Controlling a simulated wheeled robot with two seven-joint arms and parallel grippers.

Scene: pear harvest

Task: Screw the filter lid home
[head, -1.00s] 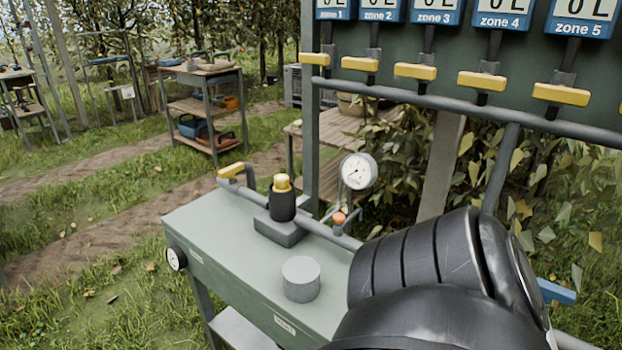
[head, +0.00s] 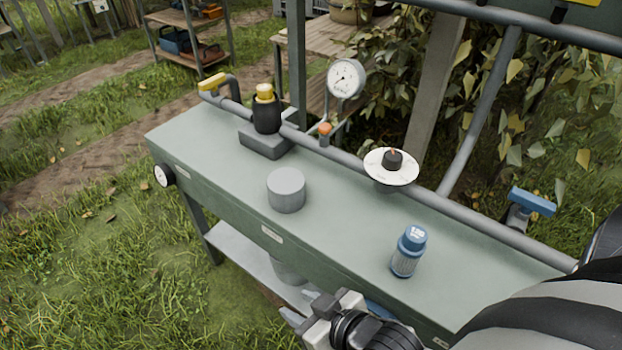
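A black, upright cylindrical body (head: 266,114) stands on a grey block on the bench. A yellow cap (head: 264,93) sits on top of it; I cannot tell how tightly it is seated or whether it is the filter lid. A plain grey cylinder (head: 286,190) stands on the bench top. A small blue-capped cartridge with a ribbed body (head: 406,252) stands upright further right. My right gripper (head: 300,306) is low at the bench's front edge, its fingers apart and with nothing seen between them, away from all these. My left gripper is not in view.
The green bench (head: 215,150) has clear room between these items. A grey pipe (head: 460,210) runs along its back edge, with a yellow lever, a gauge (head: 346,78) and a blue-handled valve (head: 532,202). A white disc with a black knob (head: 392,160) stands near the pipe.

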